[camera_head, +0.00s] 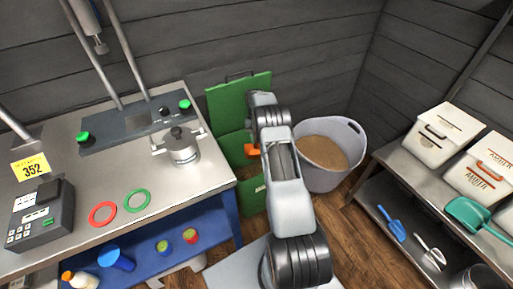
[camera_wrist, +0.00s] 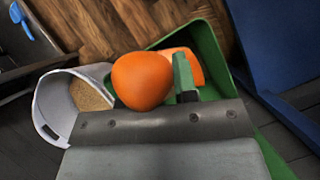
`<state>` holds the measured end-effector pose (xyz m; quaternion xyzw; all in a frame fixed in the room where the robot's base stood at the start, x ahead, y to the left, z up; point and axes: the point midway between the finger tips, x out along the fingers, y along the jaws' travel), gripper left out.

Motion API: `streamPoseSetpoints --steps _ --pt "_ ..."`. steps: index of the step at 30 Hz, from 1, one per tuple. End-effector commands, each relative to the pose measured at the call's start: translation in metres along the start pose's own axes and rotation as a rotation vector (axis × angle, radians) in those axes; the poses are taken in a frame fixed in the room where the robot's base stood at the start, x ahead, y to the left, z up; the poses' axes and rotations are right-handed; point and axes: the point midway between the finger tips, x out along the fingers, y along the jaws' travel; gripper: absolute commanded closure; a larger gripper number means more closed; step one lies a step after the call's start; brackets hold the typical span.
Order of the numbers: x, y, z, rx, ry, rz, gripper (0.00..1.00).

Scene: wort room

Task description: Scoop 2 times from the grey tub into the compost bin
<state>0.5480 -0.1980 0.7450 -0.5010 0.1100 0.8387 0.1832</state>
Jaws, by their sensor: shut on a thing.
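The green compost bin (camera_head: 252,197) stands on the floor beside the bench with its lid (camera_head: 240,98) raised. The grey tub (camera_head: 325,178) stands to its right, holding brown grain (camera_head: 326,152). My gripper (camera_wrist: 183,76) is shut on an orange scoop (camera_wrist: 142,80) above the compost bin's opening (camera_wrist: 210,38). The scoop's rounded end hides much of the grip. Another orange part (camera_wrist: 190,66) shows beyond it. I cannot tell whether the scoop holds grain. In the head view my arm hides the gripper and most of the scoop (camera_head: 252,150).
A steel bench (camera_head: 70,190) at left carries a lidded pot (camera_head: 182,146), a red ring (camera_head: 102,213) and a green ring (camera_head: 137,201). A rack (camera_head: 405,163) at right holds white boxes (camera_head: 440,135), a teal scoop (camera_head: 474,216) and a blue scoop (camera_head: 393,225).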

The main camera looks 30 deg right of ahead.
Motion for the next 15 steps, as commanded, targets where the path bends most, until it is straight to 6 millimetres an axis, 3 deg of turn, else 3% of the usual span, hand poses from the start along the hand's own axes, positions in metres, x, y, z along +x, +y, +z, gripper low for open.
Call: streamPoseSetpoints --steps 10,15 --pt "-0.0020 0.0000 0.0008 0.000 0.014 0.000 1.00" --pt "-0.0062 0.0000 0.0066 0.000 0.124 0.000 1.00"
